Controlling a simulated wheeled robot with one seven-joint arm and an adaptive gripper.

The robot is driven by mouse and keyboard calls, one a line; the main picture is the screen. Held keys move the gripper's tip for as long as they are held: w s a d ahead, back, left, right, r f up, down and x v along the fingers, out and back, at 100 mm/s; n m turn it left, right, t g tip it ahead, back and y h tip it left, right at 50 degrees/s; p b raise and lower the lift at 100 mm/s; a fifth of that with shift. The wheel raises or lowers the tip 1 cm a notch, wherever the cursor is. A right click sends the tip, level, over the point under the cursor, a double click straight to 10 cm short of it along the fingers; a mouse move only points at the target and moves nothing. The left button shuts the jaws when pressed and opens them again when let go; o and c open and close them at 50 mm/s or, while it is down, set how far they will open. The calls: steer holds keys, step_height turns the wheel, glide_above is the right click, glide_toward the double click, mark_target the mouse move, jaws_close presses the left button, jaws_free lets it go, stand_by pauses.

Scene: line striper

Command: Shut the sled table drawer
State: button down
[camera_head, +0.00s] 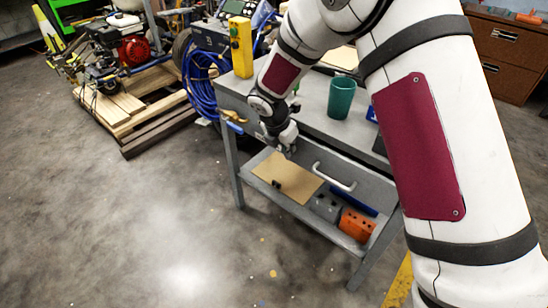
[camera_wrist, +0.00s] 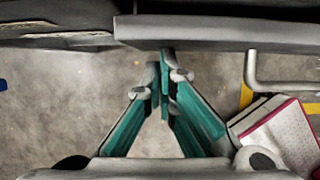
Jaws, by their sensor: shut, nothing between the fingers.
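The grey sled table (camera_head: 313,112) stands in the middle of the head view. Its drawer front (camera_head: 352,165) lies under the tabletop and carries a pale bar handle (camera_head: 333,177). In the wrist view the drawer's grey front edge (camera_wrist: 220,32) crosses the top, with the handle (camera_wrist: 285,86) sticking out at the right. How far the drawer stands out is hard to judge. My gripper (camera_head: 287,148) is beside the drawer front, left of the handle. In the wrist view its teal-padded fingers (camera_wrist: 165,85) are shut and empty, close to the front edge; contact cannot be told.
The lower tray holds a cardboard sheet (camera_head: 287,176), a grey block (camera_head: 325,206) and an orange block (camera_head: 356,225). A green cup (camera_head: 341,98) and a yellow control box (camera_head: 241,47) stand on top. A pallet (camera_head: 140,110) lies left; open floor (camera_head: 150,220) spreads in front.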

steer(key=shift+w+d, duration=0.9)
steer(key=shift+w, duration=0.25)
